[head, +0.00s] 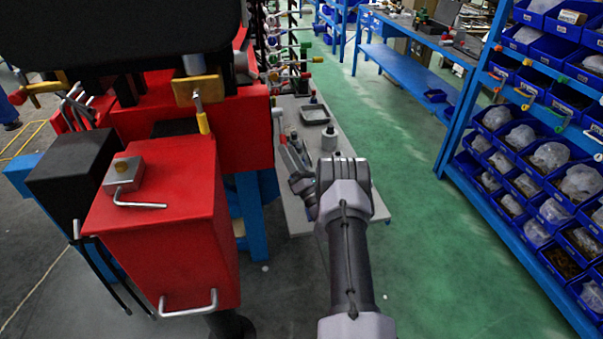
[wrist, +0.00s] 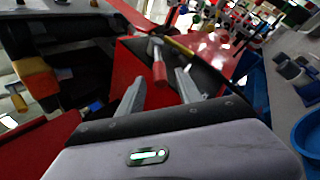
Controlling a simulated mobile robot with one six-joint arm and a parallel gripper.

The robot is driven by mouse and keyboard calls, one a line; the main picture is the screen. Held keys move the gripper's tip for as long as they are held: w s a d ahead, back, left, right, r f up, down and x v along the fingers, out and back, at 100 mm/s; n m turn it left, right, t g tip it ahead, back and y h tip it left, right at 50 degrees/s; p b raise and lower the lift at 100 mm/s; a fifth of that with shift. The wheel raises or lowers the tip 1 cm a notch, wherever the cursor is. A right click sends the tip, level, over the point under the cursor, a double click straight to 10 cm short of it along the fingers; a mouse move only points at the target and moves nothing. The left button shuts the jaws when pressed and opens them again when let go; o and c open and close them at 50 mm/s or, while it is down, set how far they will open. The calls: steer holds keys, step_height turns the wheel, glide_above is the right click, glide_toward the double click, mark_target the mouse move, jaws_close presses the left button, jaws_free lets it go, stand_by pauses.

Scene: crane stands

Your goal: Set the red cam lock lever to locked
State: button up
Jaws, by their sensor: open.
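The red cam lock lever (wrist: 158,72) has a red grip on a silver shank. In the wrist view it hangs from the dark edge of a red block, its grip pointing towards my gripper. It shows small in the head view (head: 283,139), beside the red machine's right side. My gripper (wrist: 160,88) is open, with one finger on each side of the lever's grip in the picture. I see no clear contact. In the head view my gripper (head: 291,150) is partly hidden behind my wrist. Which setting the lever is at, I cannot tell.
The red machine (head: 170,225) fills the left. A yellow-handled lever (head: 203,122) sits on its front, close by in the wrist view too (wrist: 178,46). A grey bench (head: 350,155) lies beyond my arm. Blue bin shelves (head: 520,150) stand right; the green floor between is clear.

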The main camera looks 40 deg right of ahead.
steer(key=p+v, duration=1.3)
steer(key=shift+s, duration=0.25)
steer(key=shift+f, duration=0.1)
